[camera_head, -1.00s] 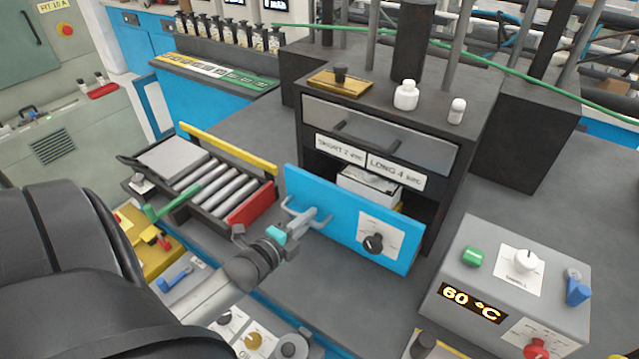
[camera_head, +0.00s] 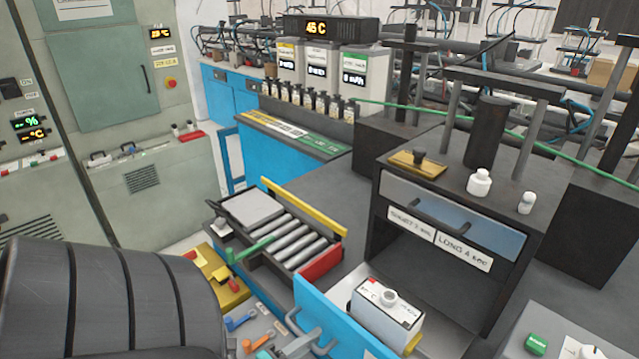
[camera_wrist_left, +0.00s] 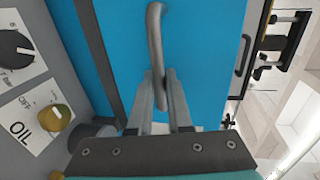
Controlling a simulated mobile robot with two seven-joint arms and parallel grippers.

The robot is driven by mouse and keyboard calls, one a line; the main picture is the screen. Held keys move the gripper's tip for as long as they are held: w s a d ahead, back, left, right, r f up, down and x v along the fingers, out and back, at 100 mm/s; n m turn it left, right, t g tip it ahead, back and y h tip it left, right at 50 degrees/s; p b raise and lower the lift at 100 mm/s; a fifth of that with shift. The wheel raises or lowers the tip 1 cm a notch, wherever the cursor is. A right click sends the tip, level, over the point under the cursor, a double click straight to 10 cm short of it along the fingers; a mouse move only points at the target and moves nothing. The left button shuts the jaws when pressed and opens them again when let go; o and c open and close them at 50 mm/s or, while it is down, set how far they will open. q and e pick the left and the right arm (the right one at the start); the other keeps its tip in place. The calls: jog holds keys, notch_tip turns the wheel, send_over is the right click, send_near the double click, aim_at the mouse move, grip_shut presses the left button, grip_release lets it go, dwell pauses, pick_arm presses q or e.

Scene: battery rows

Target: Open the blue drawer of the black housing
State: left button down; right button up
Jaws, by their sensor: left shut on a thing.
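The black housing (camera_head: 522,245) stands on the grey bench at the right of the head view. Its blue drawer (camera_head: 318,304) is pulled well out towards me, and its lower part is cut off by the frame edge. A white battery-like box (camera_head: 372,312) with a round cap sits in the drawer. My left gripper (camera_wrist_left: 161,92) is shut on the drawer's grey handle (camera_wrist_left: 154,35), with the blue front behind it in the wrist view. My right gripper is not in view.
A tray of metal rollers (camera_head: 296,243) with a yellow rail stands left of the drawer. A grey upper drawer (camera_head: 455,213) of the housing is shut. White bottles (camera_head: 479,183) stand on top. A grey control box (camera_head: 560,325) is at lower right.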

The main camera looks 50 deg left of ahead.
pick_arm(q)
jog(key=shift+s, duration=0.25)
jog(key=c, duration=0.8)
grip_release()
jog(key=shift+c, duration=0.2)
jog(key=v, duration=1.5)
jog(key=shift+b, duration=0.4)
jog(key=shift+s+d, duration=0.1)
jog(key=shift+s, duration=0.1)
